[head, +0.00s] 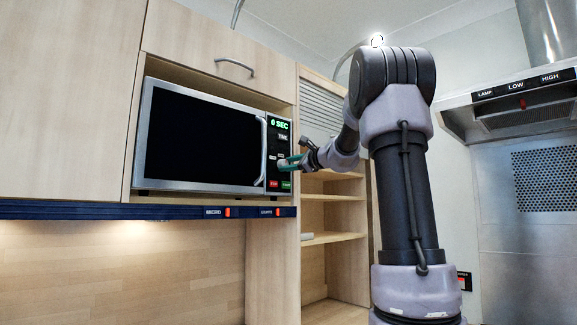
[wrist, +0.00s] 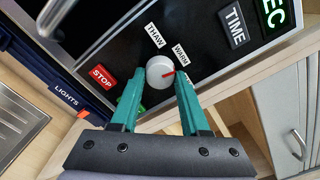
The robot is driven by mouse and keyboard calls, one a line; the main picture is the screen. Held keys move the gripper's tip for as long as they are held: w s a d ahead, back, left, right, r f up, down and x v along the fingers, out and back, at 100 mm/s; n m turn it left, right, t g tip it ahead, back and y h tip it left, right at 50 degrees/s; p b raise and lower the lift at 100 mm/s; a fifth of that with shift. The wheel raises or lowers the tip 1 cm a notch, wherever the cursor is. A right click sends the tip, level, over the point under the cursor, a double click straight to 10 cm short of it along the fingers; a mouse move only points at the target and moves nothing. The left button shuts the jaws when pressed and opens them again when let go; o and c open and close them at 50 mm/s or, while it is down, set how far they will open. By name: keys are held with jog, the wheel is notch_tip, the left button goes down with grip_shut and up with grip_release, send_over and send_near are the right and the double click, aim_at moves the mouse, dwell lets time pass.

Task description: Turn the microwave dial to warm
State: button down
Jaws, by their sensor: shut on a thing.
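The microwave (head: 205,135) sits in a wooden cabinet niche, with its control panel on its right side. In the wrist view its round white dial (wrist: 157,70) sits below the labels THAW (wrist: 154,36) and WARM (wrist: 181,53). The dial's red pointer points right, just below the WARM label. My gripper (head: 287,163) reaches the panel from the right. In the wrist view my gripper (wrist: 156,83) has its two green fingers on either side of the dial, shut on it. In the head view the fingers hide the dial.
A red STOP button (wrist: 102,77) and a partly hidden green button lie close to the fingers. The microwave door handle (head: 262,150) is just left of the panel. Open shelves (head: 332,198) stand to the right, and a range hood (head: 515,105) beyond.

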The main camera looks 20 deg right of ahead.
jog(key=shift+n, duration=1.1)
jog(key=shift+c, duration=1.9)
grip_release()
jog(key=v, duration=1)
jog(key=shift+s+d, duration=0.15)
jog(key=shift+s, duration=0.2)
jog(key=shift+f, duration=0.1)
